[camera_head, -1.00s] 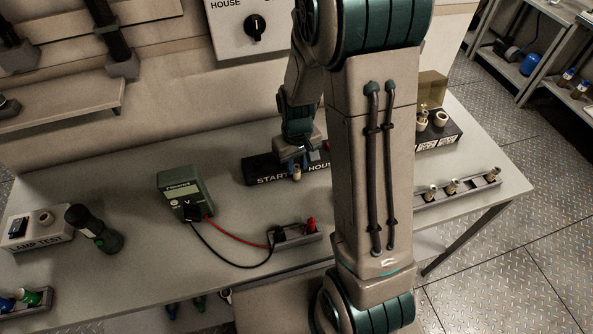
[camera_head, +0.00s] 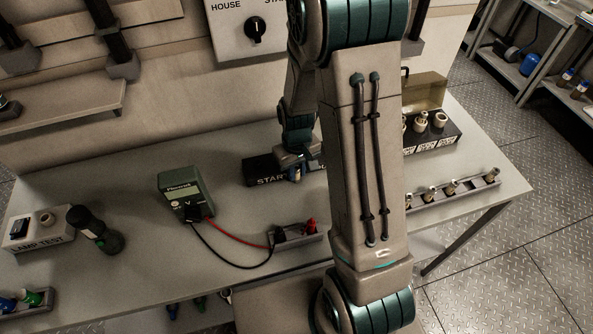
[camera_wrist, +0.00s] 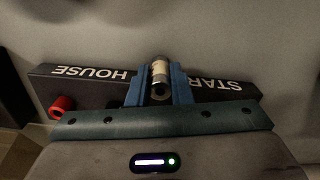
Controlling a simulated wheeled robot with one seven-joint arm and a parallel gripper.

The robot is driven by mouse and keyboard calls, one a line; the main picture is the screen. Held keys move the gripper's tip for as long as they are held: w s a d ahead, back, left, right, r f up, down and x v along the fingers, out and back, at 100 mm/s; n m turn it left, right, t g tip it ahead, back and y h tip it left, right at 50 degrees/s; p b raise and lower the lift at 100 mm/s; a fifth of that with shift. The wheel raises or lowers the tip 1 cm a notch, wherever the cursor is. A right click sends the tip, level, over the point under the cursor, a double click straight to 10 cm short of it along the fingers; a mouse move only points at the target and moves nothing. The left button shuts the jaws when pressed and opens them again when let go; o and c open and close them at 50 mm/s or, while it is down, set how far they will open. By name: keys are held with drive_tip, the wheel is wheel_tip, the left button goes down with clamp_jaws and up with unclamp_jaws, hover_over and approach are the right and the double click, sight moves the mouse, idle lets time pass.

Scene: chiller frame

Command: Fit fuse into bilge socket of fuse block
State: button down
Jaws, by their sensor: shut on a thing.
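My gripper (camera_head: 295,174) is over the black START/HOUSE block in the head view. In the wrist view its blue fingers (camera_wrist: 160,90) are shut on a cream fuse (camera_wrist: 160,70) with metal ends, one end facing the camera. The fuse is hard to make out in the head view. The fuse block (camera_head: 436,142) stands at the back right of the bench, its tinted lid (camera_head: 425,90) raised. Pale round sockets or fittings show in it; its left part is hidden behind my arm, and its labels are too small to read.
A grey rack (camera_head: 480,187) with several fuses lies in front of the fuse block. The START/HOUSE block (camera_wrist: 100,82) has a red knob (camera_wrist: 62,105) near one end. A green meter (camera_head: 183,190) has leads to a small holder (camera_head: 300,235).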

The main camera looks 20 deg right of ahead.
sight(297, 167)
drive_tip(key=shift+r, duration=0.8)
wheel_tip(297, 167, up, 2)
drive_tip(key=shift+b, duration=0.35)
drive_tip(key=s+d+r+b, duration=0.1)
drive_tip(key=s+d+r, duration=0.1)
drive_tip(key=d, duration=0.3)
drive_tip(key=s+d+r+b, duration=0.1)
drive_tip(key=s+d+r, duration=0.1)
drive_tip(key=d+r, duration=0.3)
drive_tip(key=shift+s+d+r, duration=0.15)
drive_tip(key=shift+s+d, duration=0.15)
drive_tip(key=shift+s, duration=0.1)
